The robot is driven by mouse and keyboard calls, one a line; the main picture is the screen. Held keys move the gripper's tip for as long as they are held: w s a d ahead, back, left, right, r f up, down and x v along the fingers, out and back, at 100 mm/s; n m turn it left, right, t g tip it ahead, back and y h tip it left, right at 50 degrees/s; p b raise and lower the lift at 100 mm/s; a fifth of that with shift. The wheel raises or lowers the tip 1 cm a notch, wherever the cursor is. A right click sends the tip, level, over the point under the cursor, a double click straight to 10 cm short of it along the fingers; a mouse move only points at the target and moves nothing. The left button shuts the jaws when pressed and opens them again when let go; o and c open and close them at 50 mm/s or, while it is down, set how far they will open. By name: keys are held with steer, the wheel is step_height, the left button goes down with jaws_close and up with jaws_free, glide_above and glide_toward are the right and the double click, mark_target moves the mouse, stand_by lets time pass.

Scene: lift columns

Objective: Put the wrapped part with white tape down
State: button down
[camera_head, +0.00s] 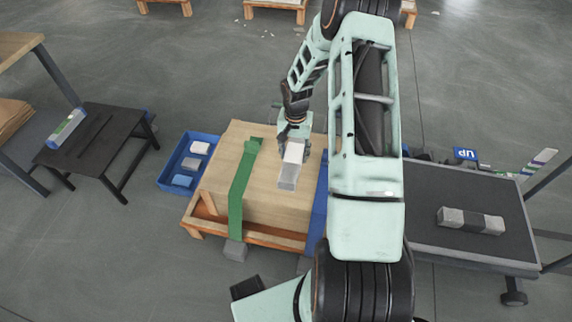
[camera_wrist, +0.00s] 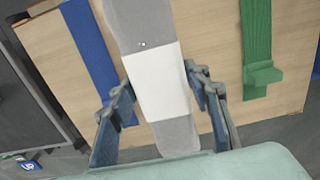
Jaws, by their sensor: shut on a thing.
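The wrapped part with white tape (camera_head: 288,176) is a long grey piece with a white band round its middle. It also shows in the wrist view (camera_wrist: 159,80), running from the top edge down between my fingers. My gripper (camera_head: 293,143) is over the wooden crate's top, and in the wrist view its two fingers (camera_wrist: 161,92) are on either side of the white band, shut on the part. The crate top (camera_head: 262,203) lies below the part. I cannot tell whether the part touches it.
A green strap (camera_head: 243,185) and a blue strap (camera_head: 318,205) cross the crate. A blue tray (camera_head: 171,172) with small packs stands left of it. A dark cart (camera_head: 440,205) at right bears a grey part with a dark band (camera_head: 471,221). A black table (camera_head: 97,145) stands at left.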

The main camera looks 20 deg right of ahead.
mark_target(287, 156)
steer(key=w+f, duration=0.1)
steer(key=f, duration=0.1)
steer(key=w+a+f+b, duration=0.1)
steer(key=w+f, duration=0.1)
steer(key=shift+a+f, duration=0.15)
steer(key=shift+f, duration=0.1)
steer(key=shift+w+a+f+b, duration=0.15)
steer(key=shift+f+b, duration=0.3)
steer(key=shift+f, duration=0.45)
steer(key=shift+w+d+f+b, duration=0.15)
steer(key=shift+f+b, duration=0.3)
steer(key=shift+f, duration=0.45)
steer(key=shift+a, duration=0.1)
steer(key=shift+f, duration=0.2)
steer(key=c, duration=1)
jaws_free()
steer(key=shift+c, duration=0.2)
steer(key=shift+r, duration=0.15)
step_height(287, 156, up, 12)
steer(key=p, duration=0.3)
steer(key=shift+p, duration=0.4)
